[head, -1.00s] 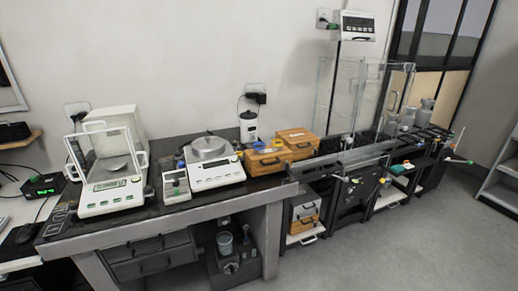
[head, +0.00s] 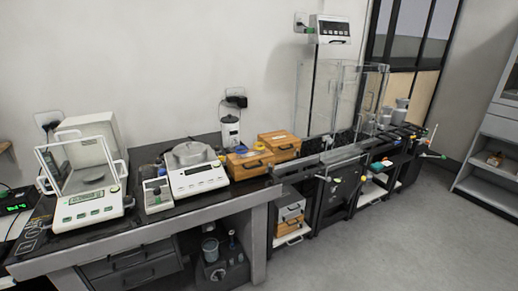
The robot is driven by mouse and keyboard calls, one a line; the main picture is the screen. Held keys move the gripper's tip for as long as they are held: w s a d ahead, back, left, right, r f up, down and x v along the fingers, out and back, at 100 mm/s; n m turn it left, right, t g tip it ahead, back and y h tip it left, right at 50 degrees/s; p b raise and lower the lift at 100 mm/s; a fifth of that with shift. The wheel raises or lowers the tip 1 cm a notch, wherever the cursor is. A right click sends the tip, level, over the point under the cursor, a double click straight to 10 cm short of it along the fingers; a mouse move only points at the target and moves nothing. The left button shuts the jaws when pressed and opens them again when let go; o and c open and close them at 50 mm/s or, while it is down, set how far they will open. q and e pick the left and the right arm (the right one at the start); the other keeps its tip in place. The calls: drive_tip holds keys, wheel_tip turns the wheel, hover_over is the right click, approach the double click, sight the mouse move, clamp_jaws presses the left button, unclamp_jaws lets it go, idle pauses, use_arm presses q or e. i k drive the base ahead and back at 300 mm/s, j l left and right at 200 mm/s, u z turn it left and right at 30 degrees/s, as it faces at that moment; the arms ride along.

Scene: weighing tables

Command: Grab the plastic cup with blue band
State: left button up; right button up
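I cannot make out a plastic cup with a blue band for certain. A whitish cylindrical container (head: 230,130) with a darker mark stands at the back of the table by the wall, too small to identify. A greyish cup-like vessel (head: 210,248) sits on a dark device under the table; no blue band is clear on it. Neither of my grippers shows in the head view.
The dark-topped table (head: 140,218) carries a balance with a glass shield (head: 88,205), a second balance (head: 195,178) and wooden boxes (head: 250,162). A glass enclosure (head: 315,100) stands farther right. Grey floor (head: 400,240) is clear at lower right.

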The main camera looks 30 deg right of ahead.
sight(241, 151)
drive_tip(key=i+z, duration=0.3)
drive_tip(key=i, duration=0.2)
drive_tip(key=i+z, duration=0.35)
drive_tip(key=i, duration=0.2)
